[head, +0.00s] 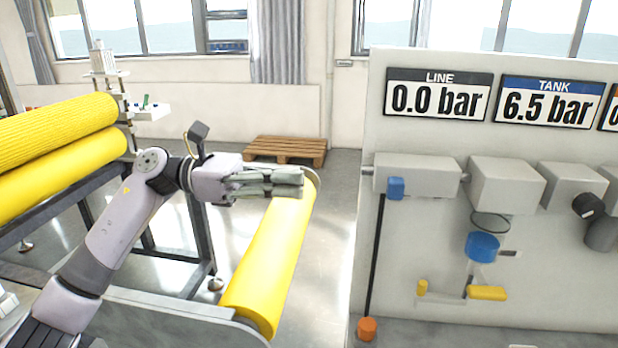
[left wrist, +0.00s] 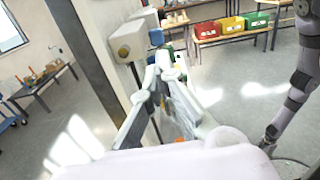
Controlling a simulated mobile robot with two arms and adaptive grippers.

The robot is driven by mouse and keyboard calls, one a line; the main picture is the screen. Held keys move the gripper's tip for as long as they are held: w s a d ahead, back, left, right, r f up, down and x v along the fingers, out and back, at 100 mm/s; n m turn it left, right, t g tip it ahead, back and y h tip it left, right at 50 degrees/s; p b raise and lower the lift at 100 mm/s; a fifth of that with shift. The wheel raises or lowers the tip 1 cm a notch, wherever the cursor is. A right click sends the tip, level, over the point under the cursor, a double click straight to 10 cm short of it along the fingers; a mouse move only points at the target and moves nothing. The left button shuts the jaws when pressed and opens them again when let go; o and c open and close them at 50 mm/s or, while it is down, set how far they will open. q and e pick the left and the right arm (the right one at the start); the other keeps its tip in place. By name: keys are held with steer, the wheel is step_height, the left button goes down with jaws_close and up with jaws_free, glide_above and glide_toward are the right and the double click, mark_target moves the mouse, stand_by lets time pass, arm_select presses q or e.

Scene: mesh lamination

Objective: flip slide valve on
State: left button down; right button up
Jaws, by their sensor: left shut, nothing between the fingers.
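A grey panel (head: 470,257) on the right carries a row of pale box-shaped units. A small blue block (head: 396,188), which looks like the slide valve, sits at the lower edge of the leftmost unit (head: 417,176). My left gripper (head: 301,182) is shut and empty, pointing right, and appears left of the blue block with a gap between them in the head view. In the left wrist view its closed fingers (left wrist: 165,62) reach toward a small blue part (left wrist: 157,37) beside a pale box; I cannot tell the distance.
The LINE display (head: 438,98) reads 0.0 bar and the TANK display (head: 548,104) 6.5 bar. A blue cup (head: 482,247) and a yellow handle (head: 487,293) are lower on the panel. A yellow roller (head: 270,262) lies below my left gripper. A wooden pallet (head: 287,149) is behind.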

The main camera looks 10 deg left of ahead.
arm_select(q)
steer(key=p, duration=0.5)
glide_toward(404, 190)
steer(key=d, duration=0.4)
steer(key=shift+w+f, duration=0.1)
steer(key=shift+w, duration=0.2)
steer(key=shift+d+f, duration=0.1)
steer(key=shift+d, duration=0.35)
steer(key=shift+d+f+b, duration=0.15)
steer(key=shift+d+b, duration=0.2)
steer(key=d+b, duration=0.2)
steer(key=d, duration=0.4)
steer(key=shift+a+r, duration=0.2)
